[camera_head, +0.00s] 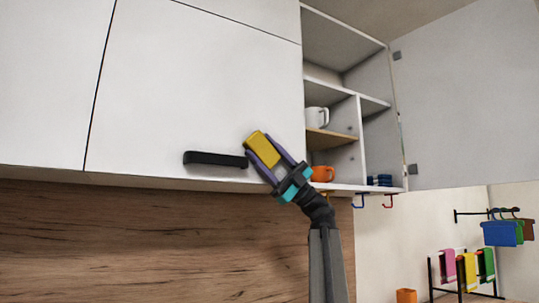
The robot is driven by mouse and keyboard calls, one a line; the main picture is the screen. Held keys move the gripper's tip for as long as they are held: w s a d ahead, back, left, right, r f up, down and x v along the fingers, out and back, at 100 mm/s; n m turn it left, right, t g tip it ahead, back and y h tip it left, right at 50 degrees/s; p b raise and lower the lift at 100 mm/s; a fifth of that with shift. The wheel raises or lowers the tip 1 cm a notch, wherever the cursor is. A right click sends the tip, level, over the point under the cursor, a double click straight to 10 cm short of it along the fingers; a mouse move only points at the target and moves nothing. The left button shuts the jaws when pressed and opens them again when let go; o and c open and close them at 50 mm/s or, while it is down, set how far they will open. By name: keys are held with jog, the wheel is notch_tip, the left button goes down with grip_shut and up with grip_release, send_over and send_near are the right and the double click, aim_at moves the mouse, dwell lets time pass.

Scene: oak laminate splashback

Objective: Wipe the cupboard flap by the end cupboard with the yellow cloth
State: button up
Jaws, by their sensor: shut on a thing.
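The cupboard flap (205,85) is a white, closed front with a black bar handle (215,159) near its lower edge. To its right is the open end cupboard (345,45), with its shelves showing. My gripper (268,156) is raised in front of the flap's lower right corner, just right of the handle. It is shut on the yellow cloth (262,147), a folded block between its purple fingers. I cannot tell whether the cloth touches the flap.
The cupboard holds a white mug (316,117), an orange cup (322,174) and dark blue items (379,180). Its open door (470,100) stands out at right. Hooks (360,201) hang beneath. A towel rack (462,270) and hanging bins (500,232) stand lower right.

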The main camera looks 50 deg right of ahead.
jog(key=shift+s, duration=0.1)
jog(key=shift+s+a+b, duration=0.15)
jog(key=shift+s+a, duration=0.15)
jog(key=shift+s, duration=0.65)
jog(key=shift+s+a+b, duration=0.2)
jog(key=shift+s+a, duration=0.1)
jog(key=shift+s, duration=0.6)
jog(key=shift+s+a+b, duration=0.15)
jog(key=shift+s+a, duration=0.15)
jog(key=shift+s, duration=0.65)
jog(key=shift+s, duration=0.1)
jog(key=s, duration=0.1)
jog(key=s+a, duration=0.1)
jog(key=shift+s, duration=0.3)
jog(key=shift+r, duration=0.1)
